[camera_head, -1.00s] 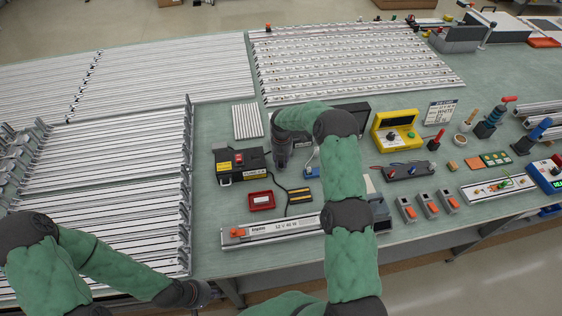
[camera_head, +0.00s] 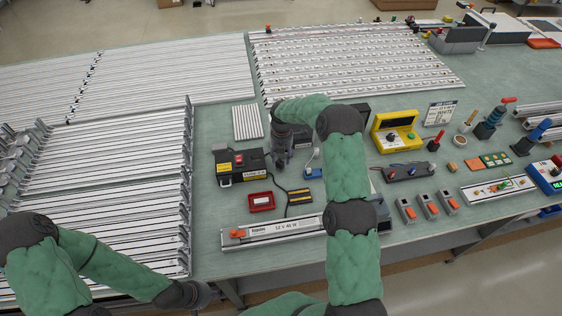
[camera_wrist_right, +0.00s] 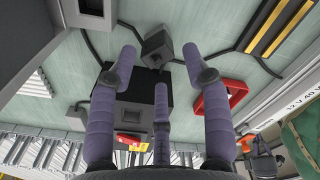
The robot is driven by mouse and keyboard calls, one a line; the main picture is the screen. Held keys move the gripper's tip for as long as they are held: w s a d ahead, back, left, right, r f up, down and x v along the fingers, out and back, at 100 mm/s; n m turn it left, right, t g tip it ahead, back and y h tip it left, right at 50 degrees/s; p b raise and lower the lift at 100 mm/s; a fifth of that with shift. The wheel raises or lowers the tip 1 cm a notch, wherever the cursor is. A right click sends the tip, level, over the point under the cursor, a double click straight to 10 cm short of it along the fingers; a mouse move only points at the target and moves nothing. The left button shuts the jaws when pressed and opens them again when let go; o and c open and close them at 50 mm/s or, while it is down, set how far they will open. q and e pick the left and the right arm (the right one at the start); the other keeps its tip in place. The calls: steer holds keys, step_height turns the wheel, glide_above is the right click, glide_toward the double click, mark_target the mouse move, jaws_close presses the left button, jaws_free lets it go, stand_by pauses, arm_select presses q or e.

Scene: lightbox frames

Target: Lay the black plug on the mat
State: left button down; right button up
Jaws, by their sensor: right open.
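A small dark block with cables, which looks like the black plug (camera_wrist_right: 157,47), lies on the bench between my right gripper's fingertips in the right wrist view. In the head view I cannot make it out clearly near the gripper. My right gripper (camera_wrist_right: 158,65) is open, its three fingers spread around the plug, with no visible grip; in the head view it points down (camera_head: 281,162) beside the black power box (camera_head: 238,168). A flat black pad with yellow stripes (camera_head: 299,196), perhaps the mat, lies nearer the front edge; it also shows in the wrist view (camera_wrist_right: 276,28). My left gripper (camera_head: 207,293) is low at the left, its fingers unclear.
A red tray (camera_head: 261,202) sits left of the striped pad. A long light fixture (camera_head: 270,231) lies along the front edge. A yellow tester (camera_head: 397,131) and a dark switch strip (camera_head: 409,172) stand to the right. Racks of metal strips (camera_head: 110,150) fill the left.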

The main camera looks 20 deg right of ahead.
mark_target(281, 161)
step_height(281, 161, up, 8)
steer(key=shift+d, duration=0.1)
stand_by(0.4)
